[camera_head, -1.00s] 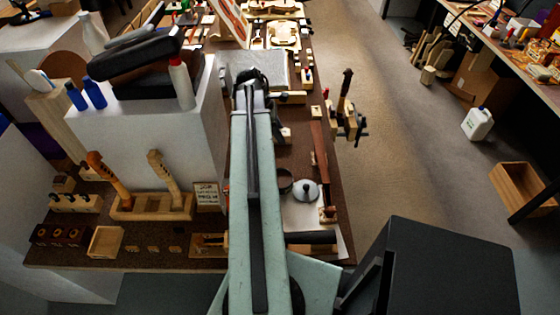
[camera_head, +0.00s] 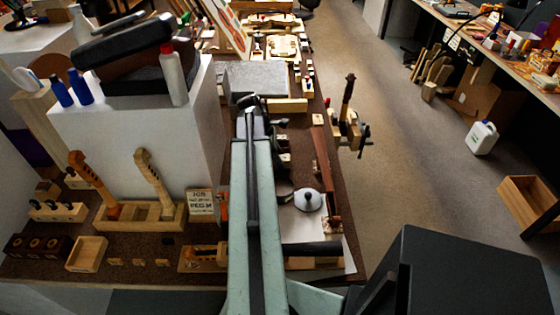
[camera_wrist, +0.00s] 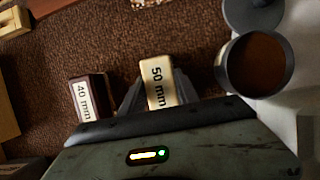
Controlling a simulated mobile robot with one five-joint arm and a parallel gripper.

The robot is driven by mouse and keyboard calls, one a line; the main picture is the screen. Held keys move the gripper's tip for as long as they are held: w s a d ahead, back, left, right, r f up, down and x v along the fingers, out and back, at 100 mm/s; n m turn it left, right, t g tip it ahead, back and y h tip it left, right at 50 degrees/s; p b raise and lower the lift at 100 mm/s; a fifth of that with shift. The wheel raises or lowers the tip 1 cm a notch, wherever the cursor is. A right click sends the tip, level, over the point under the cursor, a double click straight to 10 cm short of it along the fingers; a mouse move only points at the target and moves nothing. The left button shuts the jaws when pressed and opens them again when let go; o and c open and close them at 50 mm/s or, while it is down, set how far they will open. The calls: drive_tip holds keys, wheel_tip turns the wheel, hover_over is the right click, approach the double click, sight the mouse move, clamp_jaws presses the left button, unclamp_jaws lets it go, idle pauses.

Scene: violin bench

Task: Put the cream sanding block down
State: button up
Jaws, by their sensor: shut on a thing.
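The cream sanding block (camera_wrist: 157,84), with a "50 mm" label on its face, shows in the wrist view. My gripper (camera_wrist: 158,92) is shut on it, with a dark finger on either side. Brown bench surface shows around the block; whether it touches the surface I cannot tell. In the head view my arm reaches out over the bench and hides the block.
A dark red-brown block (camera_wrist: 88,98) labelled "40 mm" stands just left of my gripper. A dark pot of brown liquid (camera_wrist: 254,64) is close on the right. In the head view a grey slab (camera_head: 262,80) lies beyond my arm's end.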

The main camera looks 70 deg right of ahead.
drive_tip(key=o, duration=1.2)
drive_tip(key=shift+f, duration=0.1)
drive_tip(key=p+v, duration=1.1)
drive_tip(key=v, duration=0.1)
drive_tip(key=shift+r, duration=0.2)
